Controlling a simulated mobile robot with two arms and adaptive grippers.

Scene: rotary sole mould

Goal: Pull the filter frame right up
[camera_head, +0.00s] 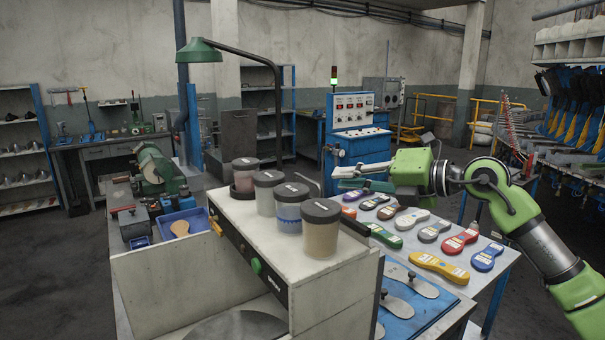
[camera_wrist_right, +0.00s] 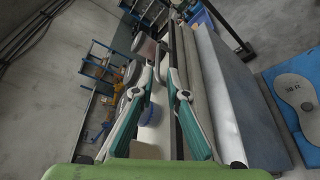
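My right gripper (camera_head: 345,178) reaches in from the right, above the far right end of a pale box-shaped machine (camera_head: 215,290). Its green-and-grey fingers stand apart with nothing visibly held. In the right wrist view the fingertips (camera_wrist_right: 166,52) point away over the machine, with a long dark strip (camera_wrist_right: 178,140) behind them. I cannot clearly pick out the filter frame. A dark edge (camera_head: 355,226) shows behind the nearest jar on the machine's right, but I cannot tell whether it belongs to the frame. My left gripper is not in view.
Several lidded jars, the nearest (camera_head: 321,230) brownish, stand on the machine's top close to my gripper. A table (camera_head: 505,257) with coloured soles is at the right. A blue mat (camera_head: 440,306) with grey sole plates lies in front. A blue control cabinet (camera_head: 362,150) stands behind.

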